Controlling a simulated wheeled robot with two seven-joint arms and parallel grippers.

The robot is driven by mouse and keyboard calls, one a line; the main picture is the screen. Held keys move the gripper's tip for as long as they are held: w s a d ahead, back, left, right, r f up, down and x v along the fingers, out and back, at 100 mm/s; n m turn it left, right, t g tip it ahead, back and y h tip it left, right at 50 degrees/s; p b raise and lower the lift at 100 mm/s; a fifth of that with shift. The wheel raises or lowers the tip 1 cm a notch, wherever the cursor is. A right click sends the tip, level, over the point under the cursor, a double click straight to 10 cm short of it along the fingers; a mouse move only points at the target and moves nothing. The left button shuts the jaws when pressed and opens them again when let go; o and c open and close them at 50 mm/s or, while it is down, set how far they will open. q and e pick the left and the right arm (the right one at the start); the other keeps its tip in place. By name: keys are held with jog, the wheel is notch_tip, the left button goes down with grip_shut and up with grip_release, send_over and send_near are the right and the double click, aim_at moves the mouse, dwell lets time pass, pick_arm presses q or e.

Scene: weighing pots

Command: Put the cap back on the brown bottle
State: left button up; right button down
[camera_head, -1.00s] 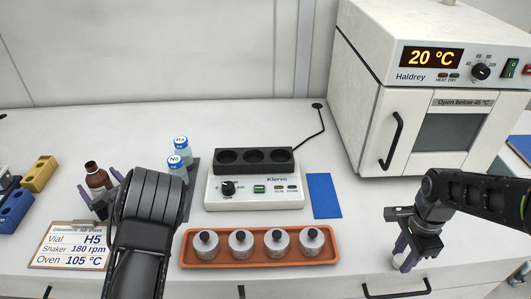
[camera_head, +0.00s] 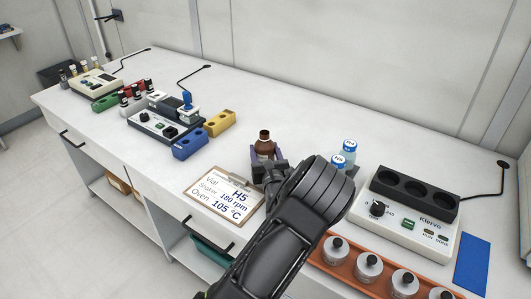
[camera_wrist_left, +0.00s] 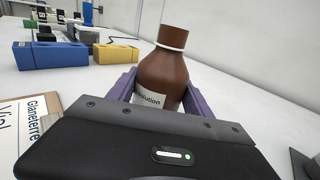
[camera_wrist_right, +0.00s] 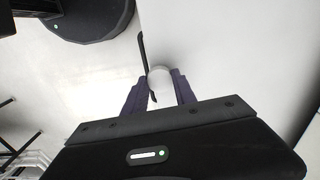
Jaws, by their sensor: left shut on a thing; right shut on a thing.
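The brown bottle (camera_head: 264,142) stands upright on the bench behind the clipboard. It also shows in the left wrist view (camera_wrist_left: 163,77), with a pale label and a pale ring around its neck. The part above the ring is brown; I cannot tell whether that is bare neck. My left gripper (camera_head: 265,154) is shut around the bottle's body, one purple finger on each side. In the right wrist view my right gripper (camera_wrist_right: 160,90) is shut on a small pale round thing (camera_wrist_right: 160,78), possibly the cap. The right gripper is outside the head view.
A clipboard (camera_head: 224,193) lies in front of the bottle. Blue (camera_head: 189,145) and yellow (camera_head: 219,123) blocks stand left; blue-capped vials (camera_head: 343,155) stand right. A dark handle (camera_wrist_right: 142,50) is near my right gripper.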

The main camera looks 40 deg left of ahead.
aim_at(264, 132)
pick_arm(q)
jog(key=c, duration=1)
jog(key=shift+c, duration=0.2)
jog(key=shift+r, duration=0.1)
notch_tip(264, 132, up, 10)
jog(key=shift+f, duration=0.1)
dwell(0.3)
jog(key=o, duration=1.1)
grip_shut()
